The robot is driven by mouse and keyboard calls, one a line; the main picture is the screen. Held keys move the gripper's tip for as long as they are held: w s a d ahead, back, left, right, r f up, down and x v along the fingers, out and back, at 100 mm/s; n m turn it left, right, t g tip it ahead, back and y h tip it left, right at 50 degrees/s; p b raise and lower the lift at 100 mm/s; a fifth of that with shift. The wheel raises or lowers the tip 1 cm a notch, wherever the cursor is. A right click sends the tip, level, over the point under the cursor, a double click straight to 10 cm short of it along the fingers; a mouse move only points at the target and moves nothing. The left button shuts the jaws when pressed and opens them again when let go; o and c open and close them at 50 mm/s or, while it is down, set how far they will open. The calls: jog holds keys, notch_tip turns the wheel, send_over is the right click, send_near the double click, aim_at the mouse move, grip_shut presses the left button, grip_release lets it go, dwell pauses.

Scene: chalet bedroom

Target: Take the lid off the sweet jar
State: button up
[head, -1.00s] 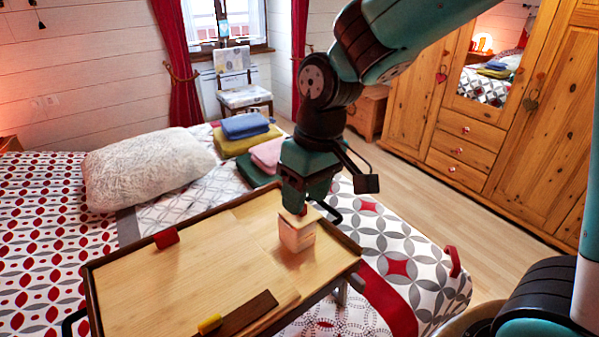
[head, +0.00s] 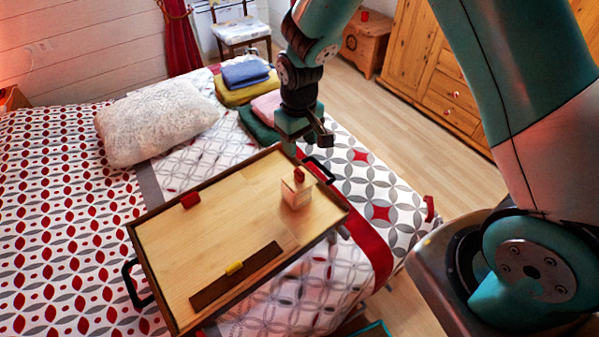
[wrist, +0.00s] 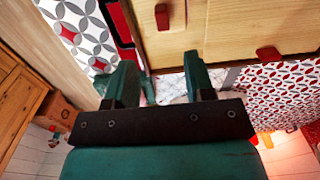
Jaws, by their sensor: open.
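The sweet jar (head: 296,193) is a small pale, see-through box near the right end of the wooden bed tray. Its light wooden lid (head: 293,184) with a red knob (head: 299,174) sits on top. My gripper (head: 290,148) is beyond the tray's far edge, behind the jar and apart from it. In the wrist view my gripper (wrist: 161,78) has its two fingers spread with nothing between them. The red knob (wrist: 162,17) shows there above the fingers, near the top edge; the jar's sides are hard to make out.
The tray (head: 220,215) on the bed holds a red block (head: 190,200) and a dark strip (head: 235,277) with a yellow piece (head: 234,268). Folded towels (head: 245,73) and a fluffy pillow (head: 157,122) lie beyond. The middle of the tray is clear.

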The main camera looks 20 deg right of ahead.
aim_at(299, 172)
notch_tip(299, 172, down, 5)
jog(key=shift+r+p, duration=0.1)
jog(key=shift+p, duration=0.5)
jog(key=f+p, duration=0.3)
jog(key=f, duration=0.1)
jog(key=shift+s+a, duration=0.1)
jog(key=shift+s, duration=0.2)
jog(key=shift+f, duration=0.75)
jog(key=shift+c, duration=0.5)
grip_shut()
